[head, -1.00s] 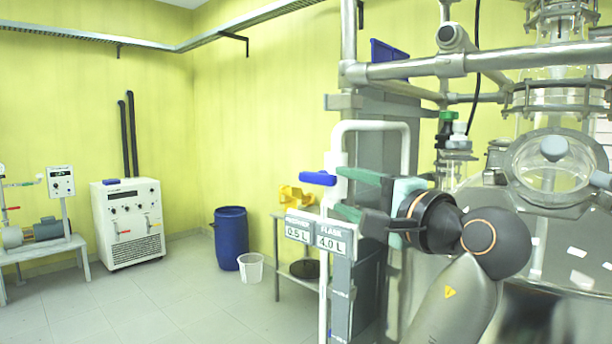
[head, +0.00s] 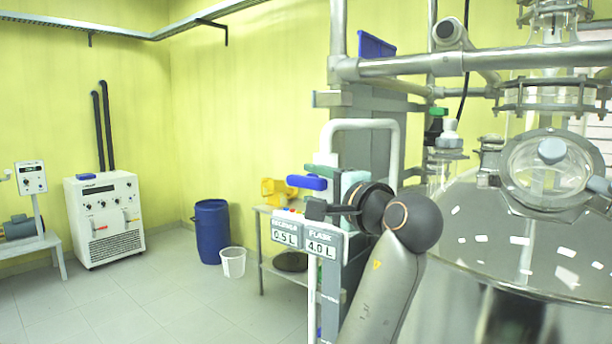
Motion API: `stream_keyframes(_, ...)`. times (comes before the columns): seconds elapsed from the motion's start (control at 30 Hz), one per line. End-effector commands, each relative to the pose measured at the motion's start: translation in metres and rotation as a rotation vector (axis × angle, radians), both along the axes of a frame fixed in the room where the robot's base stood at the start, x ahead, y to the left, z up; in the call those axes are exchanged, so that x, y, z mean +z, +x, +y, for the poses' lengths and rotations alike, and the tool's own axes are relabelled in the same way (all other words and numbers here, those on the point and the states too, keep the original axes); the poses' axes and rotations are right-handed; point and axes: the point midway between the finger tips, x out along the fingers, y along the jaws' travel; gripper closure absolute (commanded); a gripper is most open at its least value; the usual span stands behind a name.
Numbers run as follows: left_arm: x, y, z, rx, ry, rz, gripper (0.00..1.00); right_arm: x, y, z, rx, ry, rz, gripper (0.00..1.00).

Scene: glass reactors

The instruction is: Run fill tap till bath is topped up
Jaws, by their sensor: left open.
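A blue tap handle (head: 304,182) sits on the white pipework at the picture's middle, below a white bent pipe (head: 360,125). One finger shows just above and behind the handle; the lower one is mostly hidden. I cannot tell whether they touch the handle. The large glass vessel (head: 480,215) stands at the right, with a round port on top. I cannot make out which vessel is the bath, nor its water level. My right gripper is not in view.
Metal framing (head: 480,60) crosses above. A blue drum (head: 211,232), a white bin (head: 233,262) and a white cabinet (head: 106,220) stand on open floor at left.

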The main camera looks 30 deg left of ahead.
Motion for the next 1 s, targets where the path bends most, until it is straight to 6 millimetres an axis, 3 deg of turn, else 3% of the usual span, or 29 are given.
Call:
stream_keyframes(0.2, 0.001, 0.012, 0.023, 0.001, 0.000, 0.001, 0.43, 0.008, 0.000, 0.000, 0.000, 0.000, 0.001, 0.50)
stream_keyframes(0.57, 0.000, 0.014, 0.028, -0.001, 0.000, 0.000, 0.43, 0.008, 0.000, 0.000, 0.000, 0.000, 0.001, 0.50)
stream_keyframes(1.0, -0.001, 0.014, 0.028, -0.001, -0.001, 0.000, 0.91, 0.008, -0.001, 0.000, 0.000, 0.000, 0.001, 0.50)
